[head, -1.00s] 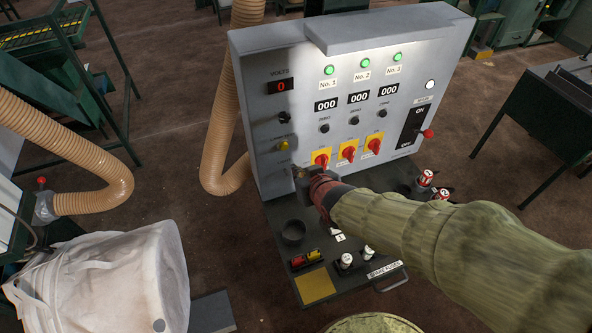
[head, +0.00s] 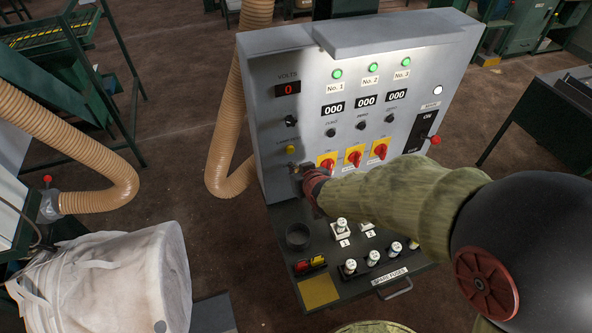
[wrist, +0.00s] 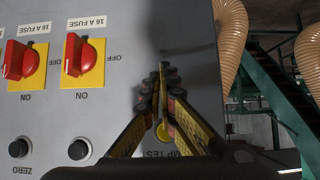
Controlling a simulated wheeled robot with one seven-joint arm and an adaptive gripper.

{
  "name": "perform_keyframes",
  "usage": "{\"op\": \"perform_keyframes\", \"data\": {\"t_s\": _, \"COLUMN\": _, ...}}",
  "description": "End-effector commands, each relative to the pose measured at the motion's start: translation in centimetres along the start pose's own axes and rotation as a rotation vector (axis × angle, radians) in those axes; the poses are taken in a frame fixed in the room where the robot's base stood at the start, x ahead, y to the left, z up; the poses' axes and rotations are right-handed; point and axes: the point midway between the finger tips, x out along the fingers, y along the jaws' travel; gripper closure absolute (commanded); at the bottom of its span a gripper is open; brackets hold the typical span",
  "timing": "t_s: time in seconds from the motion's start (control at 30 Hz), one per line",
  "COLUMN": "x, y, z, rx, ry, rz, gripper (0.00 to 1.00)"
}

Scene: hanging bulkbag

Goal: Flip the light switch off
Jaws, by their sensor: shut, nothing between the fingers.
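A grey control panel (head: 300,130) stands upright ahead. At its right is a black switch plate (head: 424,126) marked ON at the top, with a red-knobbed lever (head: 435,141) sticking out; its exact setting is hard to tell. My gripper (head: 298,170) is at the panel's lower left, left of the red rotary switches (head: 354,158) and well away from the lever. In the wrist view the fingers (wrist: 163,75) are shut and empty, in front of the panel's face. A yellow lamp-test button (wrist: 163,131) shows partly behind them. The black switch is not in the wrist view.
A dark shelf (head: 285,270) with fuses and a cup juts out below the panel. Tan hoses (head: 228,130) hang at the left, near a white bulk bag (head: 105,275). A dark table (head: 545,110) stands at the right.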

Motion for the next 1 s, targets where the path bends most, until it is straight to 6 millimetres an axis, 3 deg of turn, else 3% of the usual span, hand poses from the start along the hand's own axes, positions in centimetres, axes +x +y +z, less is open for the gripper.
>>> {"op": "perform_keyframes", "data": {"t_s": 1.0, "x": -0.13, "y": 0.01, "z": 0.82, "rx": 0.0, "ry": 0.11, "rz": 0.0, "gripper": 1.0}}
